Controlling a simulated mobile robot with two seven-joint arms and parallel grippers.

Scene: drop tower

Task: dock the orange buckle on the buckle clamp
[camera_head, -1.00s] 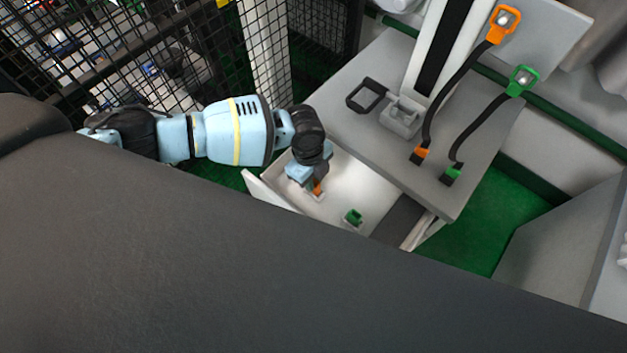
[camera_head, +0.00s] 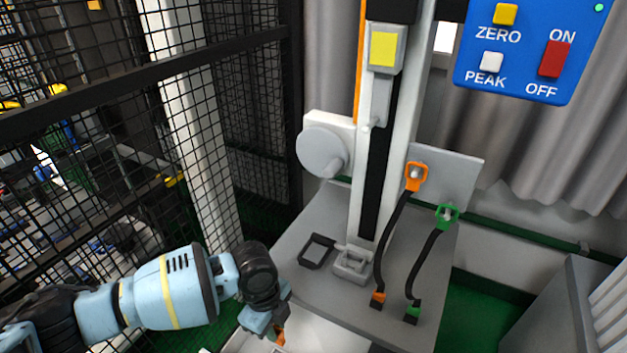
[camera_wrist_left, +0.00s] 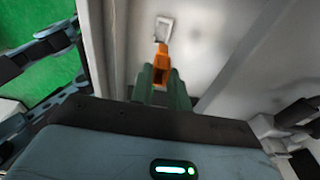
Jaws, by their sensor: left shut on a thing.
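My left gripper (camera_head: 271,322) is low in the head view, over the white drawer (camera_head: 308,338). It is shut on the orange buckle (camera_head: 280,337), which shows as a small orange piece under the fingers. In the left wrist view the orange buckle (camera_wrist_left: 161,63) sits between the fingertips (camera_wrist_left: 160,80), with its metal tongue pointing away from them. How high it is above the drawer floor I cannot tell. The grey buckle clamp (camera_head: 352,263) is at the foot of the tower column, up and right of the gripper, and looks empty. My right gripper is not in view.
A dark square frame (camera_head: 317,250) lies left of the clamp. Right of it, two black straps run from orange (camera_head: 378,299) and green (camera_head: 412,312) floor buckles up to an upright plate (camera_head: 462,178). A mesh fence (camera_head: 235,150) stands at the left.

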